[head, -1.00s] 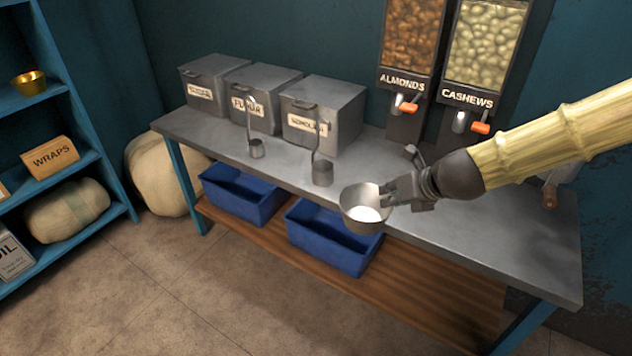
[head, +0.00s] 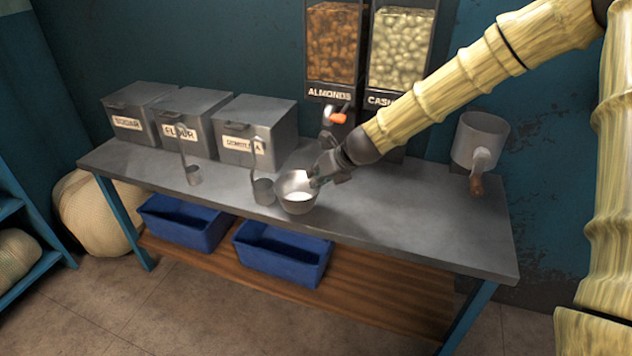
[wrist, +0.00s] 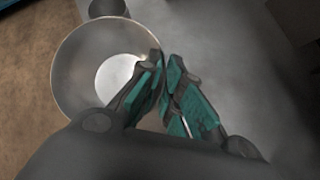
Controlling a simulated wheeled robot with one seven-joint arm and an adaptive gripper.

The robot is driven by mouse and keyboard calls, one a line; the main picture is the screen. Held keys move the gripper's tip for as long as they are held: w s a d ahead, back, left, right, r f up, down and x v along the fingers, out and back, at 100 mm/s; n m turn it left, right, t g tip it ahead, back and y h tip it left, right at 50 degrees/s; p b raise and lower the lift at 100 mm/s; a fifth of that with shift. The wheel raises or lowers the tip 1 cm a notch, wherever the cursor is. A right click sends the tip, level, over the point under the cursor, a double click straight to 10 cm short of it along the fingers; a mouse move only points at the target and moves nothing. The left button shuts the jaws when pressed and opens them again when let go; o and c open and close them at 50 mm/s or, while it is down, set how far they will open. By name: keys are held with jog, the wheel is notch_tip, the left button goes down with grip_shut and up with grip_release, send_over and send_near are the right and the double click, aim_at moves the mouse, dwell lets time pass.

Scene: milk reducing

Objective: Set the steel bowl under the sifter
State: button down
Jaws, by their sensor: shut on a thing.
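The steel bowl (head: 297,204) is at the front edge of the grey counter, with a white content in its bottom. My gripper (head: 318,179) is shut on the bowl's right rim. In the wrist view the gripper (wrist: 161,92) pinches the rim of the bowl (wrist: 75,60), which is upright or nearly so. I cannot tell whether the bowl touches the counter. The sifter (head: 480,142), a grey cylinder with a crank and wooden handle, is at the right back of the counter, well to the right of the bowl.
The counter (head: 420,215) is clear between bowl and sifter. Two ladles (head: 263,190) (head: 193,175) stand left of the bowl, before lidded bins (head: 255,130). Nut dispensers (head: 333,50) stand behind my arm. Blue crates (head: 283,255) sit on the lower shelf.

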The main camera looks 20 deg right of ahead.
jog(key=shift+w+f, duration=0.25)
jog(key=shift+f, duration=0.35)
jog(key=shift+w+f, duration=0.3)
jog(key=shift+f, duration=0.3)
jog(key=shift+w+f, duration=0.25)
jog(key=shift+f, duration=0.35)
jog(key=shift+f, duration=0.1)
jog(key=c, duration=1.6)
grip_release()
jog(key=v, duration=1.2)
